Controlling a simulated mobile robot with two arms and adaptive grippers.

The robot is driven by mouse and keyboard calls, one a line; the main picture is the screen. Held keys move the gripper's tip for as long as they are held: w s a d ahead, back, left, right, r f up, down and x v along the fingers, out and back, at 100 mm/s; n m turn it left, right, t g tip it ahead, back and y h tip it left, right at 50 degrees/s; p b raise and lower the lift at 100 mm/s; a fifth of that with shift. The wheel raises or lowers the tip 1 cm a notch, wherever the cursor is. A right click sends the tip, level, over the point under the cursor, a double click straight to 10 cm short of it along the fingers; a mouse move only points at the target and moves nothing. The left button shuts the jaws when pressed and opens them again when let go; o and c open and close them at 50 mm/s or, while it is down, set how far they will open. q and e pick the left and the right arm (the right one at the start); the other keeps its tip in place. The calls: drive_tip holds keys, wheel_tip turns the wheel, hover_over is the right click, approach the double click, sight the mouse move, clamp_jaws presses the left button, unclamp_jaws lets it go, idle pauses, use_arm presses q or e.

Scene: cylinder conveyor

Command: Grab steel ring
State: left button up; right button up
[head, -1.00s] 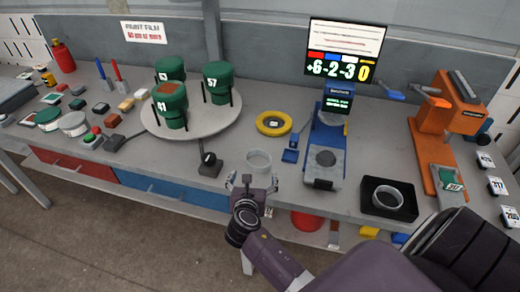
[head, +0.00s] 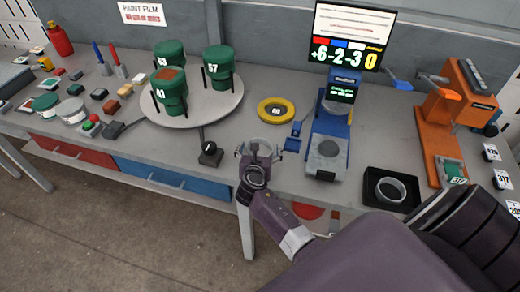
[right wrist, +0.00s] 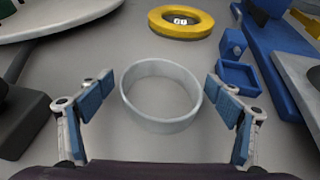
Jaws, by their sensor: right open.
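The steel ring, a pale grey open cylinder, stands on the grey table near its front edge; it shows in the right wrist view (right wrist: 163,122) and partly behind the gripper in the head view (head: 268,144). My right gripper (head: 259,152) is open at the ring. In the right wrist view its blue-padded fingers (right wrist: 160,92) are on either side of the ring, with a small gap visible at each side. Another grey ring (head: 390,190) lies in a black tray (head: 374,203) at the right. My left gripper is not in view.
A yellow ring (head: 277,110) lies just behind the steel ring. A blue device (head: 327,148) with a screen stands to the right. A round turntable (head: 205,107) with green canisters and a black knob block (head: 210,153) are to the left.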

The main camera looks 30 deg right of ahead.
drive_tip(key=shift+r, duration=0.1)
drive_tip(key=c, duration=1.4)
